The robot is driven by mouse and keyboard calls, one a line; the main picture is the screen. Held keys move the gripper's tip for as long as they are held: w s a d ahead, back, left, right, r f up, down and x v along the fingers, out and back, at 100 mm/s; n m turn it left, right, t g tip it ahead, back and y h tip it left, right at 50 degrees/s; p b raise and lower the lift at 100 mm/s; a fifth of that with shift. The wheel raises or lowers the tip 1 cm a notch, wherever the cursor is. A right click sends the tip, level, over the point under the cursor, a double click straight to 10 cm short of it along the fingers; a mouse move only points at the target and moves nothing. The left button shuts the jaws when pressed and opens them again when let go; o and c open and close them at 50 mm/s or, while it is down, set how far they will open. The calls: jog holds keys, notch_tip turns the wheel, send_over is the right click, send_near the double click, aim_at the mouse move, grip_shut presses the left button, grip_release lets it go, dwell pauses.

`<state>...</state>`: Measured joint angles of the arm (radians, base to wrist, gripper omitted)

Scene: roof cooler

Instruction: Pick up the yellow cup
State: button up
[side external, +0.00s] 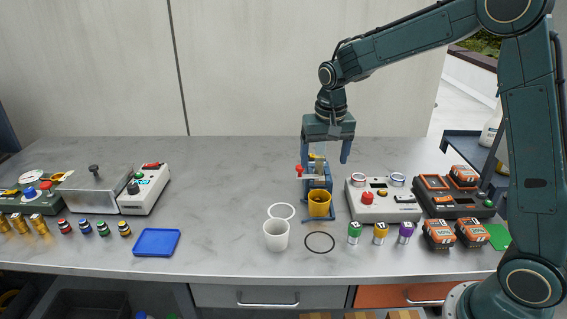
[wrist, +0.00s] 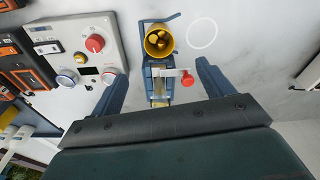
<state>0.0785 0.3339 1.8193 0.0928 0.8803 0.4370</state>
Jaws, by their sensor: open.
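The yellow cup (side external: 319,204) stands upright at the front of a small blue dispenser stand (side external: 318,180) with a red knob. In the wrist view the cup (wrist: 159,41) is seen from above with several small yellow round things in it. My gripper (side external: 324,176) is above and behind the cup, pointing down. In the wrist view its two fingers (wrist: 158,79) are spread wide on either side of the dispenser, with nothing between them held. The cup lies beyond the fingertips in that view.
A white cup (side external: 276,235) stands front left of the yellow cup. A black ring (side external: 320,242) and a white ring (side external: 281,211) mark the bench. A grey control box (side external: 383,200) with a red button stands close on the right. Open bench lies to the left, around the blue tray (side external: 156,242).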

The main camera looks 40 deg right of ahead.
send_over(320, 197)
jog(key=s+a, duration=0.2)
jog(key=a, duration=0.1)
jog(key=shift+d+f, duration=0.2)
jog(key=shift+f, duration=4.05)
jog(key=shift+f, duration=0.1)
jog(key=shift+w+d+f, duration=0.15)
jog(key=shift+f, duration=1.1)
jog(key=shift+w+d+f, duration=0.1)
jog(key=shift+w+f, duration=0.05)
jog(key=shift+f, duration=1.1)
jog(key=c, duration=1)
